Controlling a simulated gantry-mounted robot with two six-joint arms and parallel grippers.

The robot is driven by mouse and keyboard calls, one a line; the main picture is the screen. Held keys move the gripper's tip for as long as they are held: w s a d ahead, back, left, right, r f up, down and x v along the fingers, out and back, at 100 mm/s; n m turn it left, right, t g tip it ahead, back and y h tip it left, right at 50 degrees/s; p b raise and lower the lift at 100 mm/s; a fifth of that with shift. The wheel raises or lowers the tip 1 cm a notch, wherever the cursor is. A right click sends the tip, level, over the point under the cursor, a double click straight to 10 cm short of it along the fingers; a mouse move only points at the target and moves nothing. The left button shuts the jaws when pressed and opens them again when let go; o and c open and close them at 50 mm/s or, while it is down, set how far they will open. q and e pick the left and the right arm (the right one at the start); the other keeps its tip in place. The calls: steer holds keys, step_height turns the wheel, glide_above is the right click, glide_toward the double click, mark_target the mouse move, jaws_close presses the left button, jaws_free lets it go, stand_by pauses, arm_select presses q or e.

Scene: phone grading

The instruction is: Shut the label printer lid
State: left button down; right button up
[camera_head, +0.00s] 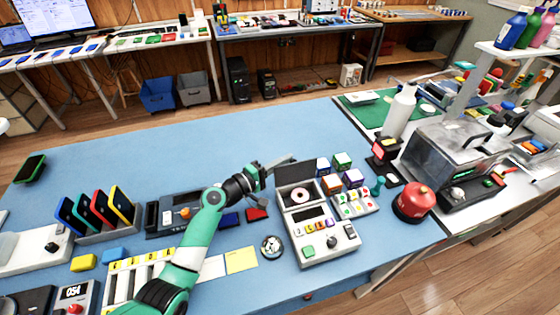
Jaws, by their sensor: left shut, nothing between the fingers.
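The label printer (318,244) is a light grey box on the blue table, with coloured keys, a green button and a black knob on its front. Its lid (295,173) stands raised at the back, showing a white label roll (299,196) in the open bay. My left gripper (272,168) is shut and empty, just left of the raised lid at about its upper part. I cannot tell whether it touches the lid. My right gripper is not in view.
Several small coloured cubes (331,184) stand right of the lid. A silver bell (271,246) and a yellow note (241,260) lie left of the printer. A red round object (414,202) is at the right. The table behind the lid is clear.

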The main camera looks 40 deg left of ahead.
mark_target(288, 167)
arm_select(q)
steer(key=shift+s+d+r, duration=0.3)
steer(key=shift+s+d, duration=0.2)
steer(key=shift+d, duration=0.35)
steer(key=shift+s+d+m+t, duration=0.2)
steer(key=shift+d+m+t, duration=0.1)
steer(key=shift+d+m, duration=0.35)
steer(key=shift+s+d+f+b, duration=0.1)
steer(key=shift+s+d+f, duration=0.35)
steer(key=shift+d, duration=0.3)
steer(key=shift+s+d+f+b, duration=0.2)
steer(key=shift+s+d, duration=0.3)
steer(key=shift+d, duration=0.2)
steer(key=shift+s+d+f+b, duration=0.1)
steer(key=shift+s+d+f, duration=0.35)
steer(key=shift+d, duration=0.3)
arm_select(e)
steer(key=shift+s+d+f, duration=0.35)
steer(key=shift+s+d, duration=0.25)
arm_select(q)
steer(key=shift+r, duration=0.15)
